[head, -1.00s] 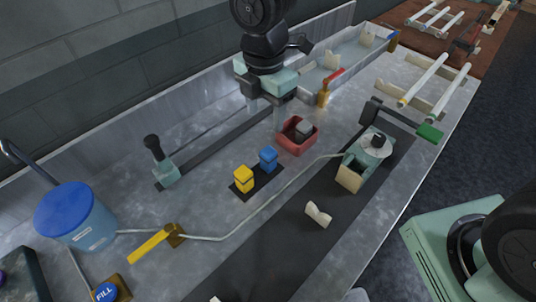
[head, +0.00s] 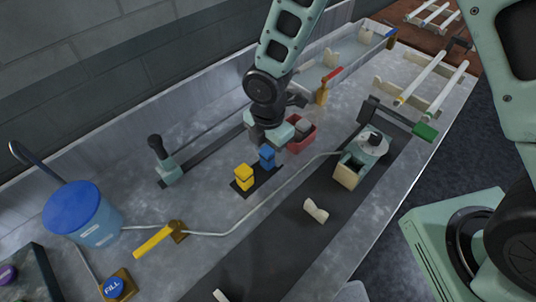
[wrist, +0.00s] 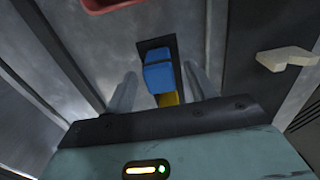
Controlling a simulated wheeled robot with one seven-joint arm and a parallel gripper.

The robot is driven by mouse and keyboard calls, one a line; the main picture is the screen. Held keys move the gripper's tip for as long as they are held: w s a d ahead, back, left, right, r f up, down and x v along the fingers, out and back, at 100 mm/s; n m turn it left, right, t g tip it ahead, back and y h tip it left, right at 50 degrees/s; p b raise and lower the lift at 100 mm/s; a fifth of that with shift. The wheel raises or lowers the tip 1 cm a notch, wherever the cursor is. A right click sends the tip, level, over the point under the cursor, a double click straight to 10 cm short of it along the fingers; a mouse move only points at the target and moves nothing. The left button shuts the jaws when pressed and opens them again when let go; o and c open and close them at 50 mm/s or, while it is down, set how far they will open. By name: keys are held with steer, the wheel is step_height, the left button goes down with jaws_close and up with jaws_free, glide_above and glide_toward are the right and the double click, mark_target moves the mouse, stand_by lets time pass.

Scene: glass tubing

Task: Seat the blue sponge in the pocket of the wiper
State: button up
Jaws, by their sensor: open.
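The blue sponge (head: 267,158) stands upright on a dark pad beside a yellow block (head: 243,178). In the wrist view the blue sponge (wrist: 159,75) shows between the two fingers, with a little yellow (wrist: 168,99) below it. My gripper (wrist: 160,72) is open, one finger on each side of the sponge and apart from it. In the head view my gripper (head: 268,143) is just above the sponge, its fingertips hard to make out. A teal carriage with a black handle (head: 166,170) sits on a rail at the left; I cannot tell whether it is the wiper.
A red bin (head: 302,140) with a grey piece stands close to the right of my gripper. A glass tube (head: 255,218) runs in front, from a brass valve with a yellow lever (head: 155,241) to a teal device (head: 368,150). A cream piece (head: 315,211) lies on the dark strip.

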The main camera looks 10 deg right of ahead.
steer(key=c, duration=1)
steer(key=shift+r, duration=0.15)
